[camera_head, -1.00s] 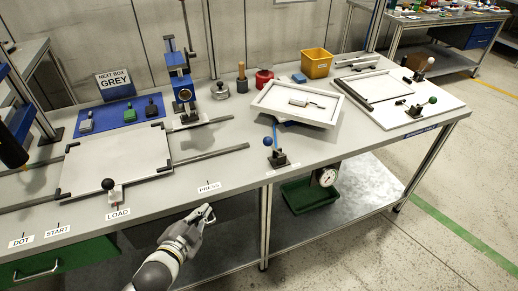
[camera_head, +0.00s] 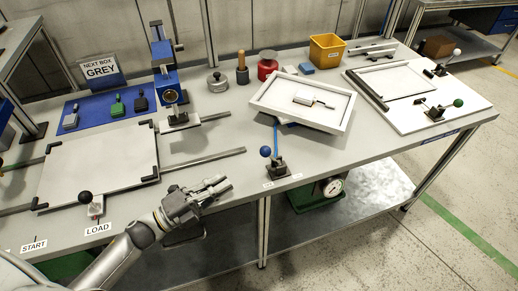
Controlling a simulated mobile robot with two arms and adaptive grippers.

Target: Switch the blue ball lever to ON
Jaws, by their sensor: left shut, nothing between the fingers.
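The blue ball lever (camera_head: 266,152) stands on a small dark base (camera_head: 277,170) near the front edge of the table. Its ball sits at the upper left of the base. Two small labels lie on the table in front of the base, too small to read surely. My left gripper (camera_head: 222,186) is shut and empty, over the front edge of the table, to the left of the lever and apart from it. My right gripper is not in view.
A tilted white tray (camera_head: 262,104) stands behind the lever. A black ball lever (camera_head: 85,197) is at the left by the LOAD label. A steel rod (camera_head: 205,160) lies behind my gripper. A green ball lever (camera_head: 458,103) is at the right.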

